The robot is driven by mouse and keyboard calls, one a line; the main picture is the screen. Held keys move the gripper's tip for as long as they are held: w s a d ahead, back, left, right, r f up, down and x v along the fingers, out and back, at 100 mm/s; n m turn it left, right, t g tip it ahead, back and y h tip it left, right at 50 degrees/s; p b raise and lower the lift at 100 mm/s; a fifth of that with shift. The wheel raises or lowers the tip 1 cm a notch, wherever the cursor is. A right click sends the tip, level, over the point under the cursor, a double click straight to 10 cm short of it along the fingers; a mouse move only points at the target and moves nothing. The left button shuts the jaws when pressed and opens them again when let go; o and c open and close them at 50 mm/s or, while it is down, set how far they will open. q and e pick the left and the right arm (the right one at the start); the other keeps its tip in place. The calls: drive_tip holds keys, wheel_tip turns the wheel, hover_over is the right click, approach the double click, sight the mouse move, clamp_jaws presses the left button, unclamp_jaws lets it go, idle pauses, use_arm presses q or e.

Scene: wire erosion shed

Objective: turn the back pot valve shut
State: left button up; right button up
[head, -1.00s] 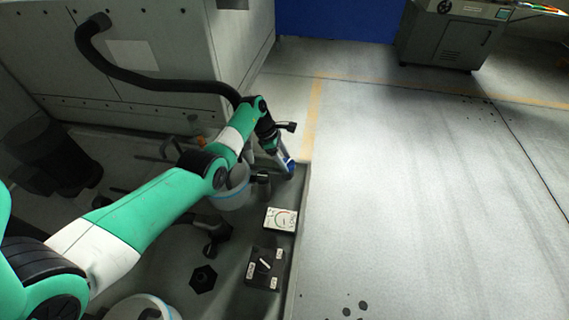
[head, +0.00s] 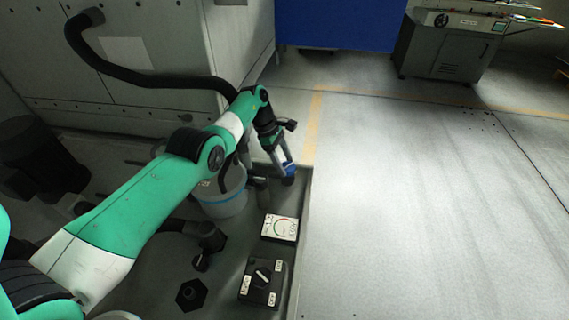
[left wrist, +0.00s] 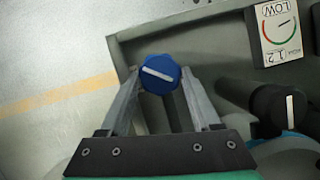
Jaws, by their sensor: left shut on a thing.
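A blue knob (left wrist: 160,75) with a white bar across its face sits between the fingertips of my left gripper (left wrist: 158,78) in the left wrist view. The bar slants down to the right. The gripper is shut on it. In the head view the knob (head: 288,172) and my left gripper (head: 284,165) are at the far right corner of the grey tray. I cannot tell from markings which of these is the back pot valve. My right gripper is not in view.
A pale pot (head: 222,195) with a blue band stands left of the gripper. A gauge (head: 279,228) reading LOW and a black switch box (head: 260,283) are nearer. Another dark valve (head: 203,245) is lower left. The floor right of the tray is clear.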

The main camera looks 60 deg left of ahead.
use_arm(q)
drive_tip(key=o, duration=1.4)
drive_tip(key=shift+c, duration=0.2)
drive_tip(key=p+v, duration=0.6)
drive_tip(key=v, duration=0.5)
drive_tip(key=shift+r+p, duration=0.3)
drive_tip(key=shift+p, duration=0.1)
